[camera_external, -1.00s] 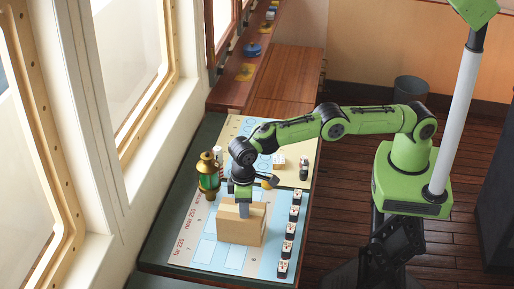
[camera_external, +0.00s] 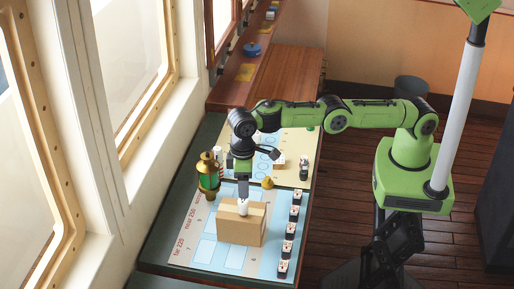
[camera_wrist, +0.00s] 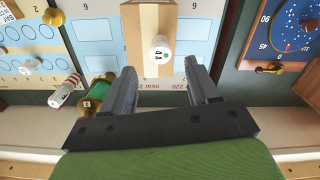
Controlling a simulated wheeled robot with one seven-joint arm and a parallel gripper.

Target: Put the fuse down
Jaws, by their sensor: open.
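The fuse, a small white cylinder (camera_external: 243,208), stands on top of a cardboard box (camera_external: 236,230) on the chart table. In the wrist view its marked round end (camera_wrist: 160,46) faces me, with the box (camera_wrist: 139,32) behind it. My gripper (camera_external: 243,195) is directly above the fuse. In the wrist view its two dark fingers (camera_wrist: 162,78) are spread wide, with the fuse beyond the tips and clear of both.
A brass-and-green lantern (camera_external: 208,175) stands left of the box. Several small dark-and-white blocks (camera_external: 288,246) line the chart's right edge. A small brass object (camera_external: 267,182) lies behind the box. The blue-printed chart (camera_external: 185,232) is mostly bare left of the box.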

